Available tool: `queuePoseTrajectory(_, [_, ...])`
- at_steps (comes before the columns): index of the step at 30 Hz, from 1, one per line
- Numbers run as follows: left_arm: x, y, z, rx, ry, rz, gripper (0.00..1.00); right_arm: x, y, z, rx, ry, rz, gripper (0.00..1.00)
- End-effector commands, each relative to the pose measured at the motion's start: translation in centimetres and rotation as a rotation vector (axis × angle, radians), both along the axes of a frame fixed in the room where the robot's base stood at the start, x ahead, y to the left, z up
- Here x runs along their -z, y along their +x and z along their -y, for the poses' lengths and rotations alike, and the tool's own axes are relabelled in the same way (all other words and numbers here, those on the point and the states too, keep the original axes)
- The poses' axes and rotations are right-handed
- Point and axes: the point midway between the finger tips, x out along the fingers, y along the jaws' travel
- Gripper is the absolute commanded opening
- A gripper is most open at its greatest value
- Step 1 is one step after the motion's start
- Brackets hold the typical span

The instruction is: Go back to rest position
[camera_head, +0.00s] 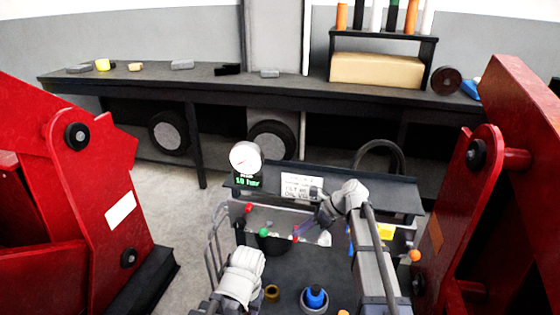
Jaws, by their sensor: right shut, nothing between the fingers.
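My right gripper (306,228) is in front of the control panel (280,221) of a dark cart-like console. Its fingers point left and down near a small red knob (296,240), and they are shut with nothing between them. I cannot tell whether they touch the panel. A green knob (264,232) and a red knob (249,208) sit further left on the panel. My left arm shows at the bottom centre-left, but its gripper is not visible.
A round gauge (244,157) with a green digital readout stands at the console's back left, beside a white label (301,186). A blue-topped item (315,298) stands on the console's lower surface. Large red machine parts (90,200) flank both sides. A long workbench (130,80) runs behind.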

Motion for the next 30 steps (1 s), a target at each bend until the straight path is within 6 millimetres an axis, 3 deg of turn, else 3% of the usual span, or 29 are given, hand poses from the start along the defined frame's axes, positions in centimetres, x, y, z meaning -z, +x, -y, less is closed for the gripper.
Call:
queuePoseTrajectory(5, [0.0, 0.0, 0.0, 0.0, 0.0, 0.0, 0.49, 1.1, -3.1, -2.1, -0.176, -0.09, 0.091, 0.0])
queuePoseTrajectory(9, [0.0, 0.0, 0.0, 0.0, 0.0, 0.0, 0.49, 3.0, -8.1, -4.6, -0.515, -0.24, 0.248, 0.0])
queuePoseTrajectory(15, [0.0, 0.0, 0.0, 0.0, 0.0, 0.0, 0.49, 5.0, -15.1, -6.4, -1.08, -0.421, 0.451, 0.0])
queuePoseTrajectory(21, [0.0, 0.0, 0.0, 0.0, 0.0, 0.0, 0.49, 5.8, -20.4, -6.4, -1.611, -0.522, 0.58, 0.0])
queuePoseTrajectory(30, [0.0, 0.0, 0.0, 0.0, 0.0, 0.0, 0.49, 5.8, -25.5, -5.2, -2.215, -0.555, 0.648, 0.0])
